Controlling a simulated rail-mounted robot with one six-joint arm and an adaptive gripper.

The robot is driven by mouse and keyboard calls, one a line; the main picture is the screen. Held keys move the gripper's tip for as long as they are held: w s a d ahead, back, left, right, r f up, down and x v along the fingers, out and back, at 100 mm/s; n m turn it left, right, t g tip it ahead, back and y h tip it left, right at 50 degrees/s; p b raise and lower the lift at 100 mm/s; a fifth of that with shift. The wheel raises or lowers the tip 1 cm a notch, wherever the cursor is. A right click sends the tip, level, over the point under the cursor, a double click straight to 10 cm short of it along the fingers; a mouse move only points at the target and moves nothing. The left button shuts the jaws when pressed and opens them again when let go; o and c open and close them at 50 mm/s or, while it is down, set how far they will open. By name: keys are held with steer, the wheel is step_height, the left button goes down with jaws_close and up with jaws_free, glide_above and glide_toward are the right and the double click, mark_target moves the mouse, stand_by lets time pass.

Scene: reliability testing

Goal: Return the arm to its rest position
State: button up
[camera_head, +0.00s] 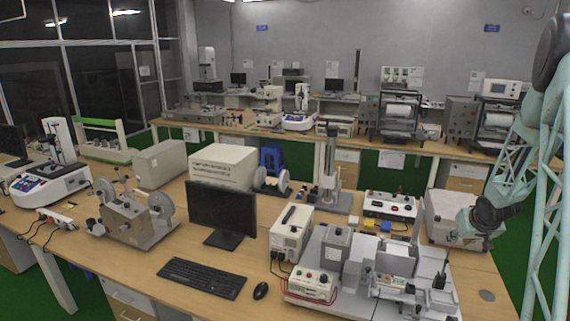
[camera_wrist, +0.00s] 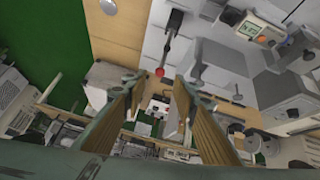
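My arm comes down at the right edge of the head view, pale green with dark joints. My gripper (camera_head: 462,232) hangs at its lower end, above the right part of the front bench. In the wrist view my gripper (camera_wrist: 160,80) shows two brown-padded fingers standing apart with nothing held between them. A red-tipped lever (camera_wrist: 160,72) of the bench machine shows beyond the fingertips; I cannot tell its distance. The grey test machine (camera_head: 350,262) with its control box stands below and left of the gripper in the head view.
A white box-shaped instrument (camera_head: 440,205) sits close behind my gripper. A control panel (camera_head: 390,206), a monitor (camera_head: 222,212), a keyboard (camera_head: 202,278) and a reel machine (camera_head: 130,222) share the front bench. A green floor strip (camera_head: 513,255) shows on the right.

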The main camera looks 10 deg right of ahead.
steer(key=s+a+r+g+b, duration=0.1)
steer(key=s+a+r+b, duration=0.3)
steer(key=a+r, duration=0.65)
steer(key=s+a+r+b, duration=0.35)
steer(key=a+r, duration=0.45)
steer(key=a, duration=0.6)
steer(key=s+a+r+n+y+b, duration=0.2)
steer(key=s+a+b, duration=0.5)
steer(key=s+a, duration=1.55)
steer(key=s+a+f+b, duration=0.2)
steer(key=s+a, duration=0.3)
steer(key=s, duration=0.4)
steer(key=s+a+f+n+g+y+b, duration=0.1)
steer(key=s+a, duration=0.5)
steer(key=s, duration=0.2)
steer(key=shift+s+f+n+y+b, duration=0.3)
steer(key=shift+s+f+b, duration=0.05)
steer(key=shift+f+b, duration=0.05)
